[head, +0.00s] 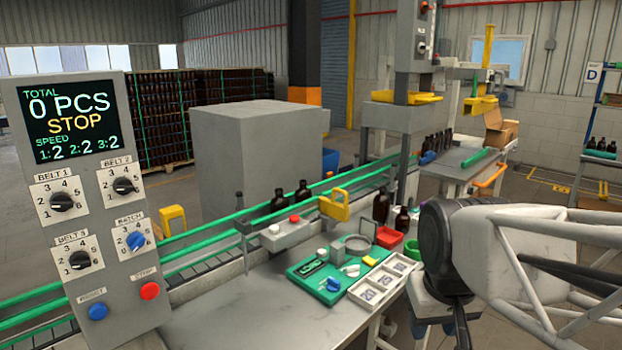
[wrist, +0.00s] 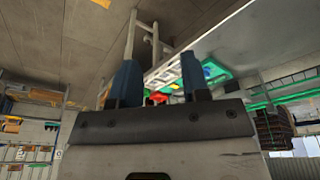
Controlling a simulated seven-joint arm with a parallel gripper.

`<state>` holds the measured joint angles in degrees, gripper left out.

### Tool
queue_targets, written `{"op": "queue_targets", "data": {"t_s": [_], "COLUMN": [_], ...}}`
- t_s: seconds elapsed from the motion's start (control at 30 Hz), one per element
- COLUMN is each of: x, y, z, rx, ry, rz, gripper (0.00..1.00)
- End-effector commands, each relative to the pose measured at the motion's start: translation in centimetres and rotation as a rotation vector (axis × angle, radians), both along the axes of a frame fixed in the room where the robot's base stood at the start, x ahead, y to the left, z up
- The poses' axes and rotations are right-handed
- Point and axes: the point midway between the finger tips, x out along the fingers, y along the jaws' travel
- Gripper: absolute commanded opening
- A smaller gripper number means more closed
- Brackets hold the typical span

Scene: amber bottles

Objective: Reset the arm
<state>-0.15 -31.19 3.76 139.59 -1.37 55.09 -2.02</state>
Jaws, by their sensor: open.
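My gripper (wrist: 158,78) shows in the wrist view as two blue fingers standing apart on a grey plate. It is open, and nothing is held between the fingers. The table edge, a red tray and a green mat show beyond the fingers, at a distance. In the head view a dark, rounded part of my arm is at the right, beside the right end of the grey table (head: 230,318). I cannot make out the fingers there.
A green mat (head: 298,272) and a white compartment tray (head: 368,296) lie on the table near a red tray (head: 390,237). Amber bottles (head: 380,207) stand behind them. A control panel (head: 150,215) reading "0 PCS STOP" rises at the left. The table's front left is clear.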

Motion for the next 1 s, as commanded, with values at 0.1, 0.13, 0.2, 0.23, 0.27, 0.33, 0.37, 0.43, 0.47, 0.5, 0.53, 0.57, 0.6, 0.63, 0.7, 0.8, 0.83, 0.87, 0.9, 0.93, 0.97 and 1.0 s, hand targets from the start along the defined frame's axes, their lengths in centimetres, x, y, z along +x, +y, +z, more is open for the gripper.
{"op": "queue_targets", "data": {"t_s": [0.1, 0.13, 0.2, 0.23, 0.27, 0.33, 0.37, 0.43, 0.47, 0.5, 0.53, 0.57, 0.6, 0.63, 0.7, 0.8, 0.83, 0.87, 0.9, 0.93, 0.97, 1.0], "x": [-2.5, -3.0, -3.9, -4.2, -4.5, -4.9, -5.1, -5.3, -5.3, -5.3, -5.3, -5.3, -5.3, -5.3, -5.3, -5.3, -5.3, -5.3, -5.3, -5.3, -5.3, -5.3], "y": [-0.1, -0.1, -0.1, -0.1, -0.1, -0.1, -0.1, -0.1, -0.1, -0.1, -0.1, -0.1, -0.1, -0.1, -0.1, -0.1, -0.1, -0.1, -0.1, -0.1, -0.1, -0.1], "z": [-1.4, -1.7, -2.4, -2.6, -2.7, -3.1, -3.2, -3.3, -3.3, -3.4, -3.4, -3.3, -3.3, -3.3, -3.3, -3.3, -3.3, -3.3, -3.3, -3.3, -3.3, -3.3], "rx": [0.011, 0.013, 0.017, 0.020, 0.020, 0.023, 0.023, 0.024, 0.025, 0.025, 0.025, 0.025, 0.025, 0.025, 0.025, 0.025, 0.025, 0.025, 0.025, 0.025, 0.025, 0.025], "ry": [-0.005, -0.006, -0.008, -0.009, -0.010, -0.010, -0.010, -0.011, -0.011, -0.011, -0.011, -0.011, -0.011, -0.011, -0.011, -0.011, -0.011, -0.010, -0.010, -0.011, -0.011, -0.010], "rz": [-0.029, -0.035, -0.048, -0.053, -0.057, -0.062, -0.064, -0.066, -0.067, -0.067, -0.067, -0.067, -0.067, -0.067, -0.067, -0.067, -0.067, -0.067, -0.067, -0.067, -0.067, -0.067], "gripper": [0.42, 0.42, 0.42, 0.42, 0.42, 0.42, 0.42, 0.42, 0.42, 0.42, 0.42, 0.42, 0.42, 0.42, 0.42, 0.42, 0.42, 0.42, 0.42, 0.42, 0.42, 0.42]}}
